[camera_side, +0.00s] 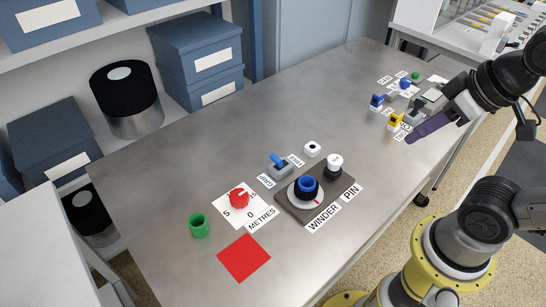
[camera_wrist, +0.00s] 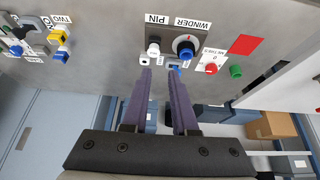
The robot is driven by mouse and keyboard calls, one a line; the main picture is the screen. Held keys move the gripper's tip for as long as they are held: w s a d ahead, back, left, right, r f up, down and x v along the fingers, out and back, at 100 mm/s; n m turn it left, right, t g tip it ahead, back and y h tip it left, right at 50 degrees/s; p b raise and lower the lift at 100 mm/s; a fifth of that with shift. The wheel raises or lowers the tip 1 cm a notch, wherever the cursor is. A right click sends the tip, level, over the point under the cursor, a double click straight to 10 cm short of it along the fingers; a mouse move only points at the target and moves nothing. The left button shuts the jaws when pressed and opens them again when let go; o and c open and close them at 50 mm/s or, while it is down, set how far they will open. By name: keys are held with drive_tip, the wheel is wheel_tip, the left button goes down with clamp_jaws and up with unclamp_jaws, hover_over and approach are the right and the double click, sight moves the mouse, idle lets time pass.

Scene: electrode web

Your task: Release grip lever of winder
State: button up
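The grip lever (camera_side: 279,162) is a blue lever on a small grey base beside the GRIP label, left of the winder plate. Its blue tip stands tilted. The winder (camera_side: 307,187) is a blue and black hub on a white disc, on a dark plate (camera_side: 288,211). In the wrist view the grip lever (camera_wrist: 174,68) shows just beyond the right fingertip, and the winder (camera_wrist: 186,47) behind it. My gripper (camera_side: 410,139) hangs in the right of the side view, well away from the lever. In the wrist view its purple fingers (camera_wrist: 159,76) are apart with nothing between them.
A white pin knob (camera_side: 334,163) and a white button (camera_side: 312,149) stand close to the lever. Blue (camera_side: 376,102) and yellow (camera_side: 394,121) controls are near my gripper. The middle table is clear.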

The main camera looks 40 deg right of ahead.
drive_tip(key=shift+n, duration=0.4)
drive_tip(key=shift+c, duration=1.1)
drive_tip(key=w+r+n, duration=0.1)
drive_tip(key=r, duration=0.1)
drive_tip(key=w+r+n, duration=0.1)
drive_tip(key=w+n, duration=0.1)
drive_tip(key=shift+r+n, duration=0.3)
drive_tip(key=shift+r, duration=0.1)
clamp_jaws()
drive_tip(key=w+a+r+n+g, duration=0.15)
drive_tip(key=w+n, duration=0.25)
drive_tip(key=w, duration=0.4)
drive_tip(key=w+a+f+n, duration=0.1)
drive_tip(key=w+a+n, duration=0.25)
drive_tip(key=w, duration=0.45)
drive_tip(key=w+a+f+n+g, duration=0.1)
drive_tip(key=w+a+f+n, duration=0.1)
drive_tip(key=f, duration=0.3)
drive_tip(key=w+a+f+n+g, duration=0.1)
drive_tip(key=w+a+f+n, duration=0.1)
drive_tip(key=w+a+f, duration=0.2)
drive_tip(key=w+a+f+n+g+h, duration=0.1)
drive_tip(key=w+a+f+n+g, duration=0.1)
drive_tip(key=a+f, duration=0.3)
wheel_tip(320, 180, down, 3)
drive_tip(key=shift+w, duration=0.5)
